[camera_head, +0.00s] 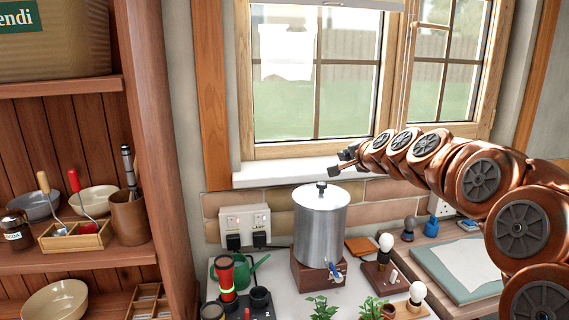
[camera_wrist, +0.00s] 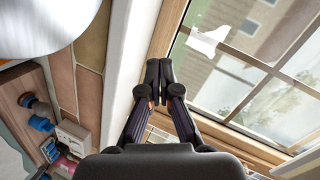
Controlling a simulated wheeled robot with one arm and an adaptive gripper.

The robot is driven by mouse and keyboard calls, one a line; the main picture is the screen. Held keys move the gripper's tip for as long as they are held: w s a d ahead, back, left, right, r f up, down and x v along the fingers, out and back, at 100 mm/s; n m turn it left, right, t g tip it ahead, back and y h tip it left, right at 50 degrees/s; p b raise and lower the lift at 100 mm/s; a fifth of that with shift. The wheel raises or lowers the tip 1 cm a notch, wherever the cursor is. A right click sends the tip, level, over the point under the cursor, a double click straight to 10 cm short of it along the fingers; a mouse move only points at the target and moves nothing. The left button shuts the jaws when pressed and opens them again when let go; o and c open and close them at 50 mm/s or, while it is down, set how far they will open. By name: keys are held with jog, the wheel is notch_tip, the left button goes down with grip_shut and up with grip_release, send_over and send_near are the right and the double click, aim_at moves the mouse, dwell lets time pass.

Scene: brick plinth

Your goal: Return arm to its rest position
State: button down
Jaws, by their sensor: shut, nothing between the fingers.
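My copper-coloured arm comes in from the right in the head view and reaches left in front of the window. My gripper (camera_head: 345,160) is at its end, just above the white window sill and up behind the lid of the metal urn. In the wrist view my gripper (camera_wrist: 160,72) has its dark fingertips together with nothing between them. It is near the sill and window frame and appears to touch neither, though the exact gap is hard to tell.
The metal urn (camera_head: 320,225) stands on a brick plinth (camera_head: 317,277) below the gripper. The window sill (camera_head: 285,172) runs behind it. Bulbs on wooden bases, potted plants and a red torch (camera_head: 226,275) crowd the counter. Wooden shelves (camera_head: 75,262) stand at the left.

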jog(key=s+a+f+n+g, duration=0.1)
jog(key=s+a+f, duration=0.1)
jog(key=s, duration=0.2)
jog(key=s+a+f+n+g, duration=0.2)
jog(key=s, duration=0.3)
jog(key=s+a+f+n+g+y, duration=0.1)
jog(key=s+a+f+n, duration=0.1)
jog(key=s+a+f, duration=0.1)
jog(key=shift+s+g, duration=0.4)
jog(key=shift+s, duration=0.5)
jog(key=s+d+f+n+g+h, duration=0.1)
jog(key=s+f, duration=0.4)
jog(key=s, duration=0.9)
jog(key=s+d+f+n+g+h+p, duration=0.1)
jog(key=s+f+g, duration=0.5)
jog(key=s, duration=0.8)
jog(key=s+d+f+n+g+h+p, duration=0.1)
jog(key=s+d+f+n+g, duration=0.3)
jog(key=s, duration=1)
jog(key=shift+d+f+h, duration=0.75)
jog(key=shift+d+h, duration=0.15)
jog(key=shift+d, duration=0.2)
